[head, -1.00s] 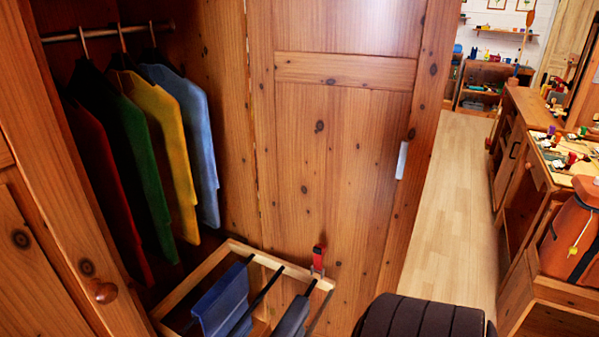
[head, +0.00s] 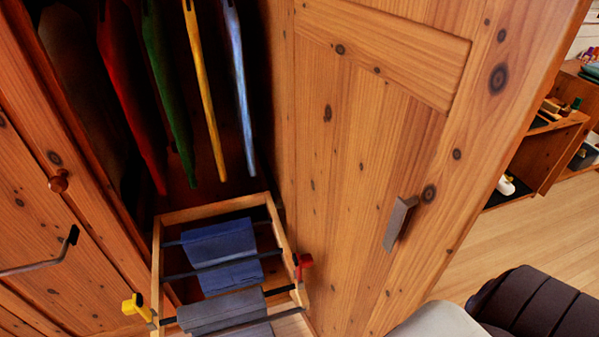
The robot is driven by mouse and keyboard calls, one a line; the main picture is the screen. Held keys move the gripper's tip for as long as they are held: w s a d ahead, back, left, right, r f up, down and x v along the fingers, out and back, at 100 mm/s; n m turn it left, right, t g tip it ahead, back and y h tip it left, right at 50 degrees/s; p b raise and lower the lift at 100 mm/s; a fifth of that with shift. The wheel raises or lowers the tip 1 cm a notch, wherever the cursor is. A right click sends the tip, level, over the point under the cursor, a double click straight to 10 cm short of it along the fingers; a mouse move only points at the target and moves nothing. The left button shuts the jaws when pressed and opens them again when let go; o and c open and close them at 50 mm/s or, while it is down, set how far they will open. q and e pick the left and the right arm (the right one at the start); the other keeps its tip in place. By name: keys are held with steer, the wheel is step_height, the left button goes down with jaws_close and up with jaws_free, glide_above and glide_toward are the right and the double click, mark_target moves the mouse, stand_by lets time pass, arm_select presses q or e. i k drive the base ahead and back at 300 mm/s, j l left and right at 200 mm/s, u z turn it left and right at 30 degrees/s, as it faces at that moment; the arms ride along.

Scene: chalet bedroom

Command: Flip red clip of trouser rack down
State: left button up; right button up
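The trouser rack (head: 158,262) is a light wooden frame pulled out from the wardrobe, with dark bars across it. Blue trousers (head: 220,243) and dark grey trousers (head: 225,310) hang over the bars. The red clip (head: 304,262) sits on the rack's right side rail, close to the wardrobe door. It stands out from the rail; seen from above, its exact tilt is hard to tell. A yellow clip (head: 134,305) sits on the left side rail, nearer the front. Neither of my grippers is in view, and nothing touches the red clip.
The wardrobe door (head: 350,170) with a grey handle (head: 400,222) stands just right of the rack. Red, green, yellow and blue garments hang above it. A front with a round knob (head: 58,181) and a metal handle closes in the left. Open floor (head: 490,235) lies beyond the door.

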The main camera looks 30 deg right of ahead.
mark_target(304, 261)
steer(key=k+l, duration=0.15)
steer(key=l, duration=0.2)
steer(key=k+l, duration=0.1)
steer(key=l, duration=0.25)
steer(key=k+l, duration=0.15)
steer(key=l, duration=0.2)
steer(key=k+l, duration=0.15)
steer(key=l, duration=0.2)
